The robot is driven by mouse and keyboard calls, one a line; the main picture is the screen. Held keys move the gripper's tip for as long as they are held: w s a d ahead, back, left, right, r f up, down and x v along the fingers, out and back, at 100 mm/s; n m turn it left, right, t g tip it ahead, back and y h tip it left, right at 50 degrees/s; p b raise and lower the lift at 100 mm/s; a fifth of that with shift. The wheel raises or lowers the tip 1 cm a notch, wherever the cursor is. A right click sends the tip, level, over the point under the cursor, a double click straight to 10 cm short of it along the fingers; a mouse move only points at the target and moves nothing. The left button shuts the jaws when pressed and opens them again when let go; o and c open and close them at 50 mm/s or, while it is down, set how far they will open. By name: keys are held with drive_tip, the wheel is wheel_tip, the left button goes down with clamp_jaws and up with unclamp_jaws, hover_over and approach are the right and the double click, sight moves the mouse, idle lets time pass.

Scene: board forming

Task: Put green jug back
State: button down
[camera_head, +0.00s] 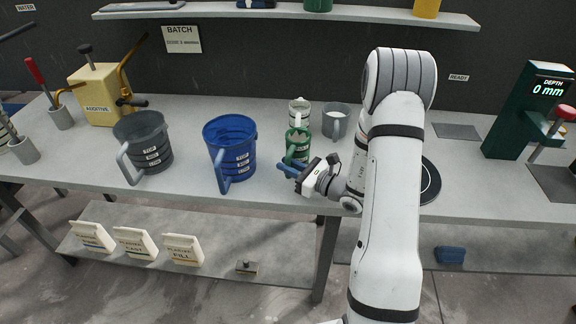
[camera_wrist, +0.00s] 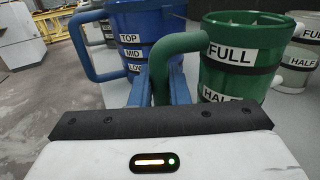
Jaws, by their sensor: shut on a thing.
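The green jug (camera_head: 298,146) stands upright on the bench, as far as I can tell, between the blue bucket and the grey cup. In the wrist view the green jug (camera_wrist: 238,62) shows FULL and HALF labels and a dark band. My gripper (camera_head: 287,167) reaches in from the right at the bench's front. Its blue fingers (camera_wrist: 158,84) are shut on the jug's green handle. Whether the jug's base touches the bench is hidden.
A blue bucket (camera_head: 230,142) is close on the left, and a grey bucket (camera_head: 143,140) farther left. A white jug (camera_head: 299,110) stands right behind, and a grey cup (camera_head: 336,120) to the right. A shelf (camera_head: 390,14) hangs above.

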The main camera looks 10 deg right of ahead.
drive_tip(key=shift+f, duration=0.45)
drive_tip(key=shift+f+b, duration=0.35)
drive_tip(key=shift+b, duration=0.2)
drive_tip(key=c, duration=1)
unclamp_jaws()
drive_tip(key=b+v, duration=0.1)
drive_tip(key=v, duration=0.7)
drive_tip(key=shift+a+r, duration=0.1)
